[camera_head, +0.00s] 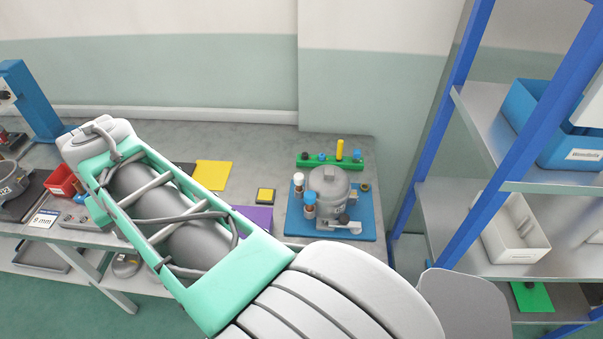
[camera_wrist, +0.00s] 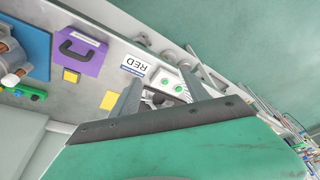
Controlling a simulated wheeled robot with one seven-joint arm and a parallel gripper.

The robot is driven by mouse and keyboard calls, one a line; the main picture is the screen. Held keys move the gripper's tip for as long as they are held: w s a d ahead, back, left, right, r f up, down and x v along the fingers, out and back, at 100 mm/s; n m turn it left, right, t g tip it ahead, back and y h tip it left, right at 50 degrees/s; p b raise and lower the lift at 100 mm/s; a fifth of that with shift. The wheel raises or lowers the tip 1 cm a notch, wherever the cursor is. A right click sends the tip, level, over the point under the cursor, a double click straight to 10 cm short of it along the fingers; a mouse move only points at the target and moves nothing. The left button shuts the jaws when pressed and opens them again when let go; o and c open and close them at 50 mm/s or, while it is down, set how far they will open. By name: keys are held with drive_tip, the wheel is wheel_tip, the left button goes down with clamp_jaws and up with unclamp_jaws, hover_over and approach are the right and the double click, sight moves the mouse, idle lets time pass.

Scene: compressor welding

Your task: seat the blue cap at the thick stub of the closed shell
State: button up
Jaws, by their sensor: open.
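The closed shell (camera_head: 328,188) is a grey domed compressor on a blue mat (camera_head: 366,222) at the right of the bench. A blue cap (camera_head: 310,198) sits at the top of a copper-coloured stub at its left front; how fully it is seated cannot be told. A white cap (camera_head: 298,178) tops another stub beside it. A small blue piece (camera_head: 322,157) also stands in the green rack (camera_head: 350,164) behind. In the wrist view, my gripper (camera_wrist: 162,85) is open with nothing visibly held, well away from the shell (camera_wrist: 10,62). The head view does not show my gripper.
A purple plate (camera_head: 256,217), a yellow sheet (camera_head: 212,175) and a small yellow-topped block (camera_head: 265,196) lie left of the mat. A blue-post shelf (camera_head: 470,205) stands at the right. A red bin (camera_head: 62,181) is at the left. My arm hides part of the bench.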

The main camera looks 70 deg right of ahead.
drive_tip(key=s+d+f+m+g+b, duration=0.1)
drive_tip(key=s+d+m, duration=0.25)
drive_tip(key=d, duration=0.45)
drive_tip(key=s+d+f+m+g, duration=0.1)
drive_tip(key=s+d+m, duration=0.25)
drive_tip(key=d, duration=0.35)
drive_tip(key=m+g+y+b, duration=0.1)
drive_tip(key=m, duration=0.8)
hover_over(310, 194)
wheel_tip(310, 194, down, 3)
drive_tip(key=shift+r, duration=0.1)
wheel_tip(310, 194, down, 8)
drive_tip(key=shift+r+p, duration=0.2)
drive_tip(key=shift+p, duration=0.4)
drive_tip(key=shift+c, duration=0.3)
clamp_jaws()
